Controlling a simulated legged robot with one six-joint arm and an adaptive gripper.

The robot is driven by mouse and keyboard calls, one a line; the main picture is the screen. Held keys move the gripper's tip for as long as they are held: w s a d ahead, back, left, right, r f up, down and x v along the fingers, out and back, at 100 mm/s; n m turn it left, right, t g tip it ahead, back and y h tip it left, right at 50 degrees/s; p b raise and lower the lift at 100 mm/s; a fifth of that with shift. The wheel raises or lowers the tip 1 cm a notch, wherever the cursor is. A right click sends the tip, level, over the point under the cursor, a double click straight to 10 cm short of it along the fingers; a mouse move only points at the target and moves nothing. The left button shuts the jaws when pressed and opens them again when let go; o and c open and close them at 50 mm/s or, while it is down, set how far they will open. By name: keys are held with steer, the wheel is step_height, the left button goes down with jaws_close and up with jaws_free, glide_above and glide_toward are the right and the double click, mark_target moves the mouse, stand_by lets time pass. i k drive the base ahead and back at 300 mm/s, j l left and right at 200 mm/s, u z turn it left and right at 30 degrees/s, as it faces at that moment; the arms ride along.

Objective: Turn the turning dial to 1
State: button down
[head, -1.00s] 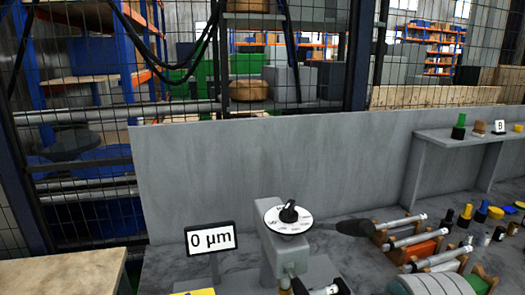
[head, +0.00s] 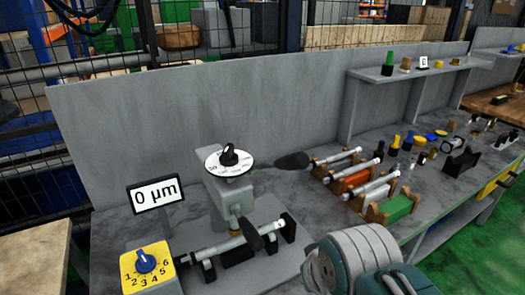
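A yellow box (head: 130,283) stands at the lower left in the head view. It carries a blue turning dial (head: 146,262) with the numbers 1 to 6 printed around its lower side. The dial's exact setting is too small to tell. A second knob, black, sits on a white marked disc (head: 214,166) on top of the grey grinder stand (head: 232,200). A display (head: 155,194) reads 0 µm. A grey and teal part of my arm shows at the bottom, right of the dial. My gripper is not in view.
A metal bar (head: 222,247) lies in black holders just right of the yellow box. Several cylinders (head: 368,171) rest in wooden racks to the right. A grey panel (head: 120,120) stands behind the bench, with a shelf (head: 405,73) at the back right.

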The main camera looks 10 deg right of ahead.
mark_target(145, 264)
steer(key=k+u, duration=0.1)
steer(key=u, duration=0.55)
steer(key=k+j+u, duration=0.15)
steer(key=u, duration=0.2)
